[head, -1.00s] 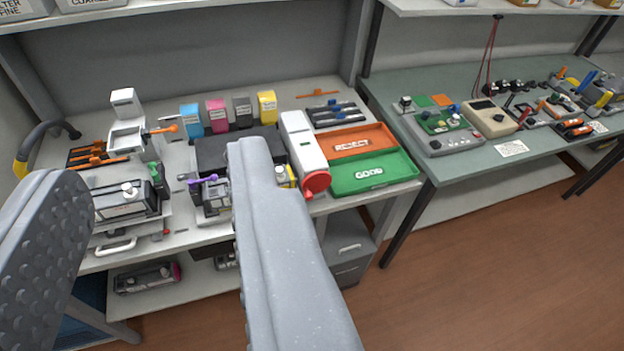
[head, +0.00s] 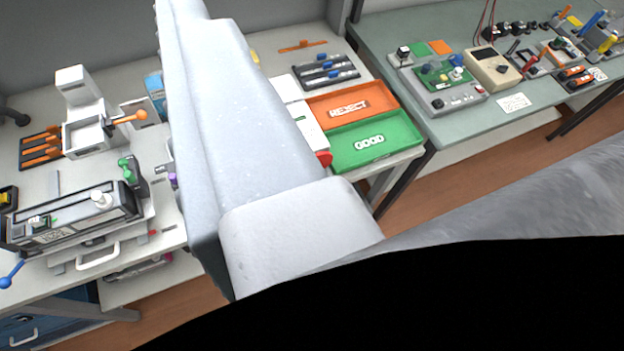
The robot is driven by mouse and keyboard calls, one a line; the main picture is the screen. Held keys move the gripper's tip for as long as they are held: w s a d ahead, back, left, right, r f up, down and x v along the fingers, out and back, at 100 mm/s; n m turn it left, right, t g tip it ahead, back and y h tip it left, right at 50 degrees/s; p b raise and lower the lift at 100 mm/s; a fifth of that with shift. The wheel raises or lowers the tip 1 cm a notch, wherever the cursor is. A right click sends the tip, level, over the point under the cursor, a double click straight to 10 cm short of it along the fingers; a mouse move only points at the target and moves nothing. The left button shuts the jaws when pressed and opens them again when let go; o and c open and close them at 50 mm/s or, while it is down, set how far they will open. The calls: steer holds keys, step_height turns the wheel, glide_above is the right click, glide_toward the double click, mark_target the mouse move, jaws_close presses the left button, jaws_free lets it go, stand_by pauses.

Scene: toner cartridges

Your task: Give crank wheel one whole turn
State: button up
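I cannot tell for sure which part is the crank wheel. A red round part (head: 325,158) sits on the near end of a white unit (head: 297,112), left of the trays, partly covered by a large pale grey piece of mine. An orange-knobbed handle (head: 132,116) sticks out of a white stand (head: 84,130) at the left. The grey piece crosses the middle of the head view and runs out at the top. No fingertips show, so I cannot tell whether my gripper is open or shut. I see no contact with the red part.
An orange REJECT tray (head: 384,98) and a green GOOD tray (head: 401,128) lie right of the white unit. A dark cartridge (head: 75,218) with a green knob beside it rests at the left. A green-grey bench (head: 420,40) with instruments stands at the right.

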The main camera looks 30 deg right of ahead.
steer(key=w+d+f+n+h+b, duration=0.1)
steer(key=w+d+f+n+b, duration=0.1)
steer(key=w+d+f, duration=0.45)
steer(key=w+d+f+n+t+h+b, duration=0.15)
steer(key=w+d+f, duration=0.25)
steer(key=d+f, duration=0.45)
steer(key=w+d+f+n+h+b, duration=0.2)
steer(key=w+d+f, duration=0.35)
steer(key=f, duration=0.45)
steer(key=d+f+n+y+b, duration=0.2)
steer(key=f, duration=0.9)
steer(key=d+f+n+y+b, duration=0.1)
steer(key=d+f+n+y, duration=0.15)
steer(key=f, duration=0.75)
steer(key=s+a+f+n+y+b, duration=0.1)
steer(key=s+f+y, duration=0.1)
steer(key=s+f, duration=0.3)
steer(key=s+a+f+y+b, duration=0.1)
steer(key=s+f, duration=0.2)
steer(key=f, duration=0.5)
steer(key=w+a+b, duration=0.1)
steer(key=w+a, duration=0.1)
steer(key=w, duration=1.1)
steer(key=shift+w+a+r+t, duration=0.25)
steer(key=shift+w+a+t, duration=0.05)
steer(key=shift+w+t, duration=0.05)
